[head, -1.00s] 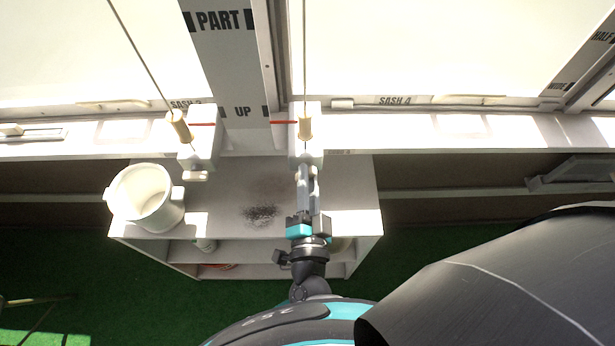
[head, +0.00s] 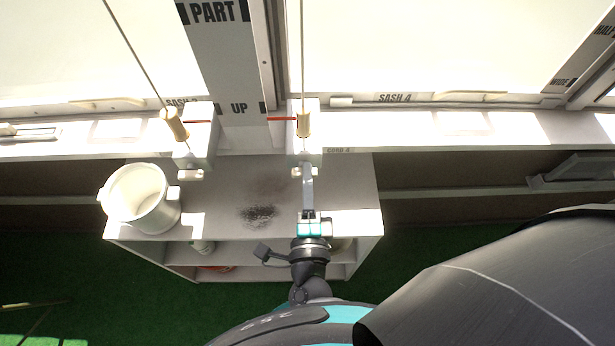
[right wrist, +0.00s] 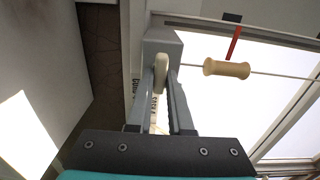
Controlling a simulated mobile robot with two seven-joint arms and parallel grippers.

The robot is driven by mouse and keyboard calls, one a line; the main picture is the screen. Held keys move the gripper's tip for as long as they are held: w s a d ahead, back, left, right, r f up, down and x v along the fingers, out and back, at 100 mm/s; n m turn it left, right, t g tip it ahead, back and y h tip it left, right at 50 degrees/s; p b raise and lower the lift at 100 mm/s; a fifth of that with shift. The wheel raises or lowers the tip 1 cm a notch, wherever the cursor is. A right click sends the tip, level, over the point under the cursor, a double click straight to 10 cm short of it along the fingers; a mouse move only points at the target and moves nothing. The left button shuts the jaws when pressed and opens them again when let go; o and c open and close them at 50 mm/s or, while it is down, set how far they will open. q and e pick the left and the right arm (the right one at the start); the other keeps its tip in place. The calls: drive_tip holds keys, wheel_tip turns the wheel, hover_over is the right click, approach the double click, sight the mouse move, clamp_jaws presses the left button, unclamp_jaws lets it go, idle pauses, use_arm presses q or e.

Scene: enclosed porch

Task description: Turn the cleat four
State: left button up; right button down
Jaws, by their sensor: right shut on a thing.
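In the right wrist view the gripper's two fingers (right wrist: 161,85) are shut on the cleat (right wrist: 160,72), one on each side. There the cleat lies crosswise to the cord. A wooden toggle (head: 303,125) hangs on the cord (head: 302,60) at the box, level with a red mark (head: 281,119). My left gripper is not in view.
A second box (head: 195,146) with its own toggle, red mark and cleat (head: 189,175) stands to the left. A white bucket (head: 139,199) sits on the grey shelf unit (head: 225,222) below, left of my arm. The sill (head: 420,130) runs to the right under sash 4.

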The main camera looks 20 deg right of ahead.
idle(0.5)
drive_tip(key=c, duration=0.8)
unclamp_jaws()
drive_tip(key=shift+s+a, duration=0.1)
